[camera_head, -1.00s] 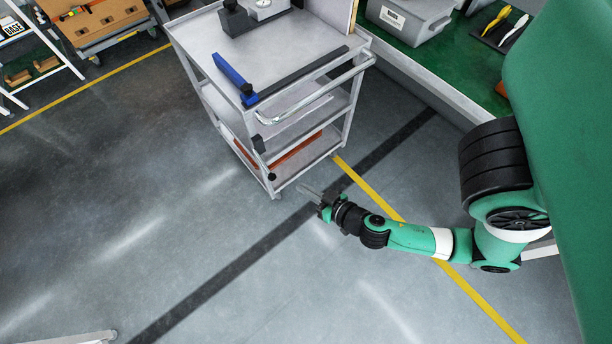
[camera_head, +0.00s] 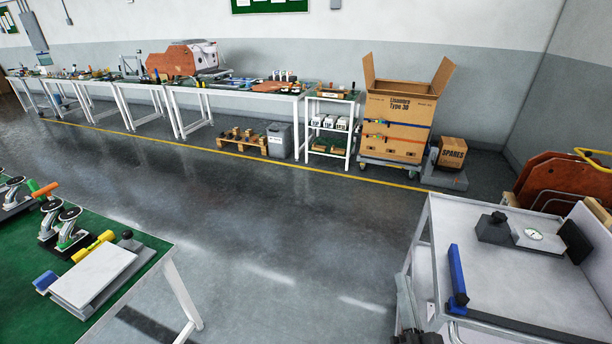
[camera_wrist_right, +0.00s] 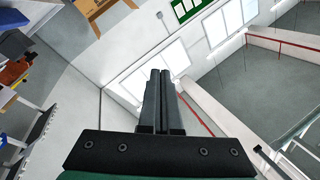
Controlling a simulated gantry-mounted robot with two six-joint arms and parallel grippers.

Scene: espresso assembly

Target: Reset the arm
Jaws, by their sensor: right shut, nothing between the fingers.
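My right gripper (camera_wrist_right: 160,76) shows in the right wrist view with its two dark fingers together and nothing between them. It points toward the white wall and bright windows, clear of any object. In the head view a small dark part of my right gripper (camera_head: 417,336) shows at the bottom edge, by the near left corner of the grey cart (camera_head: 475,275). The rest of my right arm is out of that view. My left gripper is in neither view.
A green-topped bench (camera_head: 30,265) stands at the left. A large open carton (camera_head: 398,115) and white tables (camera_head: 235,92) line the back wall. The middle floor is clear.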

